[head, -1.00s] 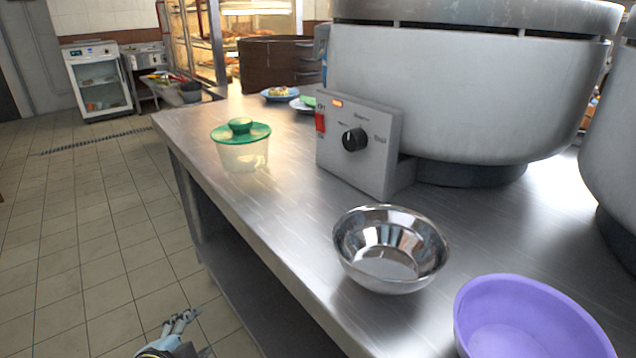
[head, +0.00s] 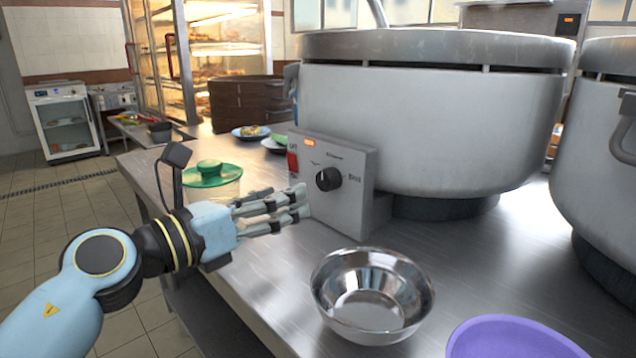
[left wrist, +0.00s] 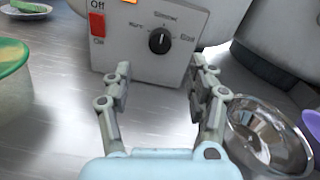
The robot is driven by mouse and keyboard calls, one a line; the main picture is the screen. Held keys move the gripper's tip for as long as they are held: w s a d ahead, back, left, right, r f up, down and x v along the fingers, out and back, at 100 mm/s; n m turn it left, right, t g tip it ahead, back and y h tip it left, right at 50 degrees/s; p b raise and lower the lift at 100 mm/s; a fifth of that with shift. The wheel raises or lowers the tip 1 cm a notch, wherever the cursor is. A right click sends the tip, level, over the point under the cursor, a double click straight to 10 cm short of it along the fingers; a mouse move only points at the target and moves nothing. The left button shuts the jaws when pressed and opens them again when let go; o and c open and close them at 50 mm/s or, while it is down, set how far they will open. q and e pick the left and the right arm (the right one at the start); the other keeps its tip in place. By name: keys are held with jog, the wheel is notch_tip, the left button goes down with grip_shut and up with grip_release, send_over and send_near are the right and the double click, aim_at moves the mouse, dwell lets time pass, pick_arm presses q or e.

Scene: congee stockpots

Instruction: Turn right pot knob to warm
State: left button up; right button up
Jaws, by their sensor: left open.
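The black pot knob (head: 328,179) is on the grey control box (head: 352,205) in front of the large steel pot (head: 430,120). In the left wrist view the knob (left wrist: 159,41) has a white pointer line pointing roughly up, among the labels Warm, Simmer and Boil. A red switch (left wrist: 97,25) and a lit orange lamp (head: 308,142) are beside it. My left gripper (head: 303,203) is open and empty, its fingers pointing at the box front, a little short of and below the knob. In the wrist view the fingers (left wrist: 158,82) spread on either side below the knob. My right gripper is not visible.
A green-lidded container (head: 212,180) stands close behind my left gripper. A shiny steel bowl (head: 371,295) and a purple bowl (head: 515,340) stand in front of the box. A second pot (head: 600,170) is at right. Bare counter lies between the box and bowls.

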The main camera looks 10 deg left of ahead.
aim_at(323, 180)
pick_arm(q)
jog(key=x, duration=0.8)
jog(key=shift+w+d+b, duration=0.2)
jog(key=shift+w+b, duration=0.05)
jog(key=shift+b, duration=0.15)
jog(key=c, duration=1.1)
